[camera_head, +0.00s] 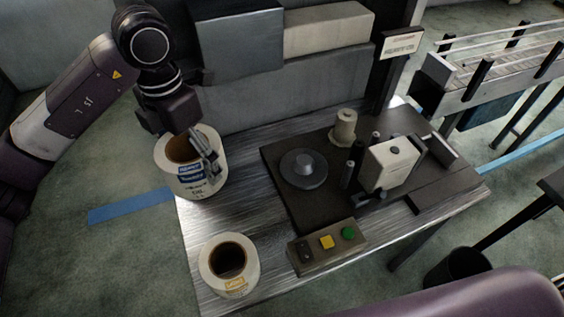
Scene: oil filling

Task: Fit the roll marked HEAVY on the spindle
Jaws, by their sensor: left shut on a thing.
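A white roll (182,180) with blue labels is at the table's back left corner. Its small lettering is hard to read; I cannot tell if it rests on the table or is raised. My left gripper (206,158) is shut on this roll, with its fingers at the right side of the rim. A second white roll (230,265) with a tan label stands upright at the front left, clear of the gripper; its label is too small to read surely. The spindle (304,164) is a short grey hub on a dark round disc, bare, on the dark machine plate. My right gripper is out of view.
The machine carries a cream block (389,163), dark posts and a small beige spool (344,128). A control box (327,247) with yellow and green buttons sits in front. Bare metal table (235,215) lies between the rolls and the machine. A conveyor (495,65) stands back right.

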